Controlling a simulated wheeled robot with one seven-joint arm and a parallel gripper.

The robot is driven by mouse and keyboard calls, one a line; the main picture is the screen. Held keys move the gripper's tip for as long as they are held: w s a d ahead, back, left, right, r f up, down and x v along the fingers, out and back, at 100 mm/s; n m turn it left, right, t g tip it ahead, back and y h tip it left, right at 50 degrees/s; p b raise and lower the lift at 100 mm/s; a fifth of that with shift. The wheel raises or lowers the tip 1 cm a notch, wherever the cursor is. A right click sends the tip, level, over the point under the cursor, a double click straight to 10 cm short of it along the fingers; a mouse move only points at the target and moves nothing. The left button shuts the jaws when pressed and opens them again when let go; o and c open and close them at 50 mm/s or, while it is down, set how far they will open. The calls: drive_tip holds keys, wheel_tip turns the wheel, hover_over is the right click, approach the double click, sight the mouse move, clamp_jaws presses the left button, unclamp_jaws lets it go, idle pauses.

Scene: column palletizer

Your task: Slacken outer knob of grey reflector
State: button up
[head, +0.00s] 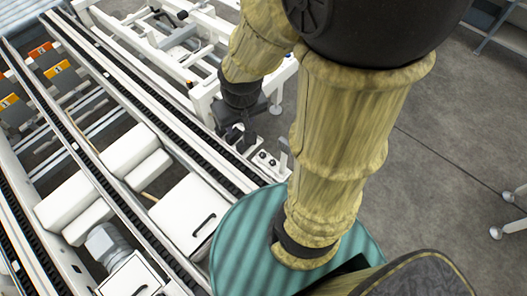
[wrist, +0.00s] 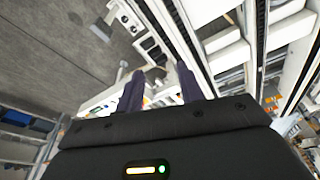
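A small light-grey bracket with dark round knobs, which looks like the grey reflector (head: 266,161), sits at the conveyor's outer edge in the head view. In the wrist view the grey reflector (wrist: 147,42) lies just beyond the fingertips, with several dark spots on its face. I cannot tell which knob is the outer one. My gripper (head: 238,137) points down just left of the reflector in the head view. In the wrist view my gripper (wrist: 160,70) has its two dark fingers apart, with nothing seen held between them. Any contact with a knob cannot be made out.
The conveyor (head: 205,165) with white rails and dark chains runs diagonally along the left. White boxes and covers (head: 185,213) lie between its rails. A white frame (head: 160,50) stands behind. Orange-labelled parts (head: 58,68) are at far left. Grey floor (head: 440,130) is open at right.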

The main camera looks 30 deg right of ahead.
drive_tip(key=m+g+b, duration=0.3)
drive_tip(key=m+b, duration=1.1)
drive_tip(key=b, duration=0.8)
hover_over(263, 154)
wheel_tip(263, 154, down, 28)
drive_tip(key=shift+r, duration=0.15)
wheel_tip(263, 154, down, 18)
drive_tip(key=b, duration=0.3)
drive_tip(key=shift+r+b, duration=0.25)
drive_tip(key=shift+b, duration=0.15)
drive_tip(key=c, duration=0.7)
